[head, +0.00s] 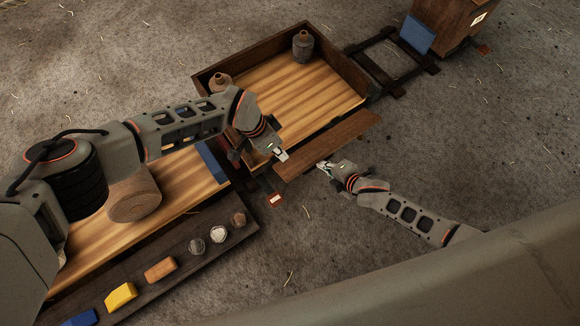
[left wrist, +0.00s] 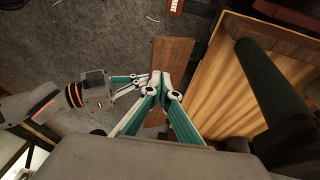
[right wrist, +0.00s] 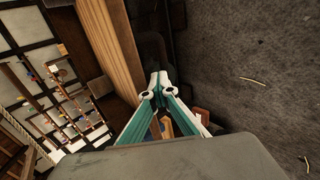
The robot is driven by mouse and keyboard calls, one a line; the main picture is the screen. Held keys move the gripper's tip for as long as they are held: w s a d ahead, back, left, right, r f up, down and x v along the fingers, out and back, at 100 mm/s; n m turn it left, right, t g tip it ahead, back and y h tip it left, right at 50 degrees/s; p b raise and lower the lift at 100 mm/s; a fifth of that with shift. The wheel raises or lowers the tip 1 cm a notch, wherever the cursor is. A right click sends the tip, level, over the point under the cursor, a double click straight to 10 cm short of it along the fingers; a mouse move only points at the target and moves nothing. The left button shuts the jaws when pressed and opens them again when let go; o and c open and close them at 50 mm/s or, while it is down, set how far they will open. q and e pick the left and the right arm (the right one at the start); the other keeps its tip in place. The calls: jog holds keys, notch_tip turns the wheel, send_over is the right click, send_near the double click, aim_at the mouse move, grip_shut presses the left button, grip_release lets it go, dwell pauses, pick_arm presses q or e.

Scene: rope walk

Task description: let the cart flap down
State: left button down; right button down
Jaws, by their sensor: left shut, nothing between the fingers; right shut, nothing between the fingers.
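The cart (head: 300,98) is a dark wooden box with a striped, light wooden bed. Its flap (head: 328,146) is a plain brown board along the near right side, leaning outward from the bed; I cannot tell its exact angle. The flap also shows in the left wrist view (left wrist: 172,58), beside the striped bed. My left gripper (head: 281,155) is shut and empty, at the flap's near left end. My right gripper (head: 323,166) is shut and empty, just outside the flap's lower edge. I cannot tell whether either gripper touches the flap.
A grey bottle-like jar (head: 303,46) stands in the cart's far corner, another jar (head: 219,84) at its left. A second cart with a rope spool (head: 135,200) and a dark ledge (head: 150,262) of small blocks lies at left. Open floor spreads to the right.

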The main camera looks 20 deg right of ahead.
pick_arm(q)
send_over(294, 173)
jog(key=w+a, duration=0.1)
jog(key=a, duration=0.1)
jog(key=f, duration=0.5)
jog(key=shift+w+d+f, duration=0.1)
jog(key=shift+d+f, duration=0.1)
jog(key=shift+f, duration=0.15)
jog(key=shift+s+d+f, duration=0.1)
jog(key=shift+s+f, duration=0.1)
jog(key=shift+f, duration=0.25)
jog(key=shift+s+d+f, duration=0.1)
jog(key=shift+s+f, duration=0.1)
jog(key=shift+f, duration=0.2)
pick_arm(e)
jog(key=shift+w+r, duration=0.1)
jog(key=shift+r, duration=0.05)
